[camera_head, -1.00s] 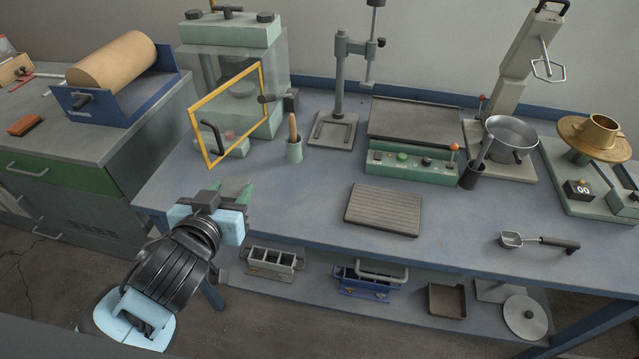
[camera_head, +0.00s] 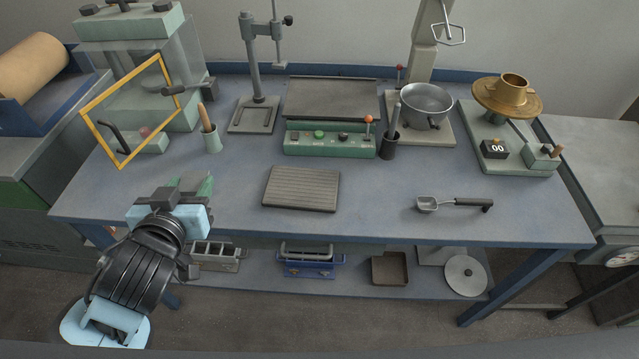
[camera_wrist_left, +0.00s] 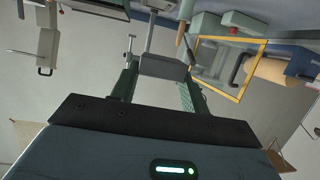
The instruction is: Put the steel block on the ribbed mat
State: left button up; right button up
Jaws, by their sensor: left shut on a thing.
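The steel block (camera_wrist_left: 163,68) is a plain grey block between my left fingertips in the left wrist view. My left gripper (camera_head: 190,186) is shut on it, above the bench's front left part; the gripper also shows in the left wrist view (camera_wrist_left: 158,76). In the head view the block is small and hard to make out among the fingers. The ribbed mat (camera_head: 301,188) is a grey-brown grooved rectangle lying near the bench's front edge, to the right of my left gripper. Nothing lies on it. My right gripper is not in view.
A yellow-framed door (camera_head: 128,112) stands open behind my left gripper, with a handled tool in a pale cup (camera_head: 212,143) nearby. A green control panel (camera_head: 329,142) stands behind the mat. A scoop (camera_head: 455,204) lies to the right. The bench between mat and scoop is clear.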

aim_at(302, 186)
jog(key=i+l, duration=0.1)
jog(key=l, duration=1.5)
